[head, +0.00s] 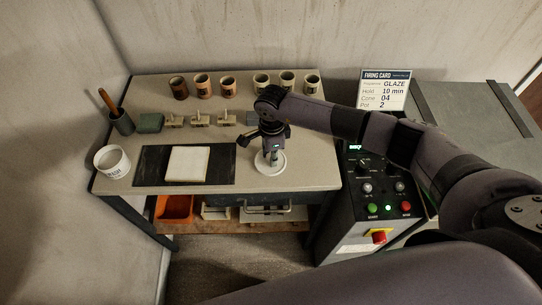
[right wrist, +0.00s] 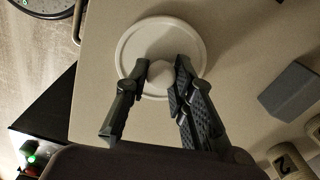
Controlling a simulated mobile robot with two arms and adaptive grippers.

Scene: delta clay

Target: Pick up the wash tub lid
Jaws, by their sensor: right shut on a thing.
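The wash tub lid (head: 278,167) is a round white disc with a raised rim, near the front right of the worktable. My right gripper (head: 272,162) points down over its middle. In the right wrist view the lid (right wrist: 138,42) has a pale round knob (right wrist: 160,73) at its centre, and the fingertips of my right gripper (right wrist: 161,72) are shut on this knob. I cannot tell whether the lid touches the tabletop. A white round tub (head: 112,161) with dark lettering stands at the table's left edge. My left gripper is not in view.
A white slab (head: 187,162) lies on a black mat (head: 147,168) left of the lid. Several cups (head: 228,87) line the table's back. A control box (head: 360,220) stands at right.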

